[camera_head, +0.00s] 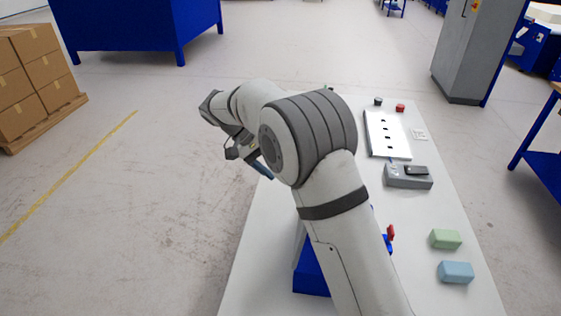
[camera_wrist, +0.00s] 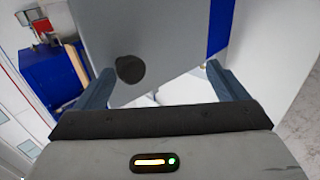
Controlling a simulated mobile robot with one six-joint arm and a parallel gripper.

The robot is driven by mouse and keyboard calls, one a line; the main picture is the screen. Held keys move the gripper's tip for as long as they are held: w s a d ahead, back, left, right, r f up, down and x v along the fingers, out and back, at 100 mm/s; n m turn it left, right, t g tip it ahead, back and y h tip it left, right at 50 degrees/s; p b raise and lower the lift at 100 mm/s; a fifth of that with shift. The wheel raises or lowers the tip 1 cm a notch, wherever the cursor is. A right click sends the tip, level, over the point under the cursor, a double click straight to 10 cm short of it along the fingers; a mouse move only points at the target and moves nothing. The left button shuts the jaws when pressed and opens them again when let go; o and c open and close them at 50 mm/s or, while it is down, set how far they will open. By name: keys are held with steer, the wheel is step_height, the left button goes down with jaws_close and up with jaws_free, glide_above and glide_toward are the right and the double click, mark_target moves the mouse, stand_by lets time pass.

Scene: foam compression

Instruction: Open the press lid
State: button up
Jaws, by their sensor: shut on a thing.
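In the wrist view, a grey flat panel with a round black knob, seemingly the press lid (camera_wrist: 170,40), fills the middle between the fingers. My gripper (camera_wrist: 160,69) has its fingers on either side of the panel's lower part and is shut on it, though the exact contact is hard to see. In the head view, my gripper (camera_head: 252,160) is at the table's left edge, partly behind my own arm. The blue press body (camera_head: 311,278) shows low beside my arm, with a pale slanted panel edge above it. Most of the press is hidden.
The white table (camera_head: 255,235) holds a green block (camera_head: 445,239), a blue block (camera_head: 455,271), a grey device (camera_head: 408,177) and a white slotted plate (camera_head: 386,134) on its right side. A red part (camera_head: 390,233) sticks out beside my arm.

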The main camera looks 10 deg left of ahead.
steer(key=shift+s+a+f, duration=0.1)
steer(key=shift+f, duration=0.4)
steer(key=shift+a+r, duration=0.1)
steer(key=shift+a, duration=0.05)
steer(key=shift+c, duration=0.5)
steer(key=v, duration=0.6)
steer(key=shift+r+b, duration=0.4)
steer(key=c, duration=0.4)
steer(key=shift+a+r, duration=0.4)
steer(key=shift+r, duration=0.2)
